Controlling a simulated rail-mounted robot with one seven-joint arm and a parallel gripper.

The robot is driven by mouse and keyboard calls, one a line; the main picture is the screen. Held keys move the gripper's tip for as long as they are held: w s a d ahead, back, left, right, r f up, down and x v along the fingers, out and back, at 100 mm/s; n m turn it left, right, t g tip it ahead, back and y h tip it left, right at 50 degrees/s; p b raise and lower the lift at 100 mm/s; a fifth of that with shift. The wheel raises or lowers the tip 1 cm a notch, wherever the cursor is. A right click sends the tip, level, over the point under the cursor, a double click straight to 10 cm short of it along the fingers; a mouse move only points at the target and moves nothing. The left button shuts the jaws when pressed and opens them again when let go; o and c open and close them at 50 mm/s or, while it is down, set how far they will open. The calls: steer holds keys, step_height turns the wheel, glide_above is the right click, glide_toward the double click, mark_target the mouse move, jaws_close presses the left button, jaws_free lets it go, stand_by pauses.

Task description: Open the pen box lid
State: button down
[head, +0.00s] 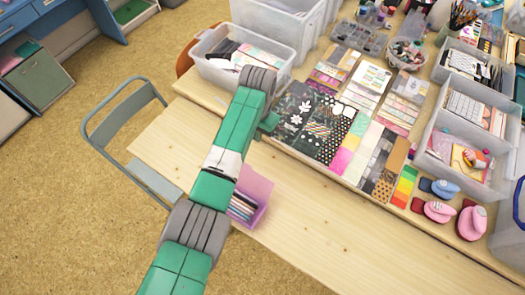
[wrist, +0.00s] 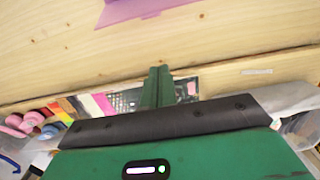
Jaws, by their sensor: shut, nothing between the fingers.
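The pen box (head: 247,213) is a translucent pink-purple box on the near wooden table, partly hidden behind my arm in the head view. Several pens show inside it, and its pink lid (head: 256,184) appears raised on the far side. In the wrist view a flat purple part of the box (wrist: 135,10) shows at the top edge, cut off by the frame. My gripper (wrist: 159,70) is shut and empty, its green fingers together. It is apart from the box, beyond it toward the paper display; in the head view the arm mostly hides it.
Patterned paper sheets (head: 310,120) lie beyond my gripper on the raised table. Clear bins (head: 240,62) stand at the back left, and craft punches (head: 440,211) sit at the right. The near tabletop (head: 320,235) right of the pen box is clear. A metal chair (head: 125,125) stands left.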

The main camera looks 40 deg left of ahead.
mark_target(245, 176)
steer(key=s+f, duration=0.4)
steer(key=f, duration=0.4)
steer(key=shift+d+f, duration=0.2)
steer(key=shift+d, duration=0.15)
steer(key=shift+s, duration=0.1)
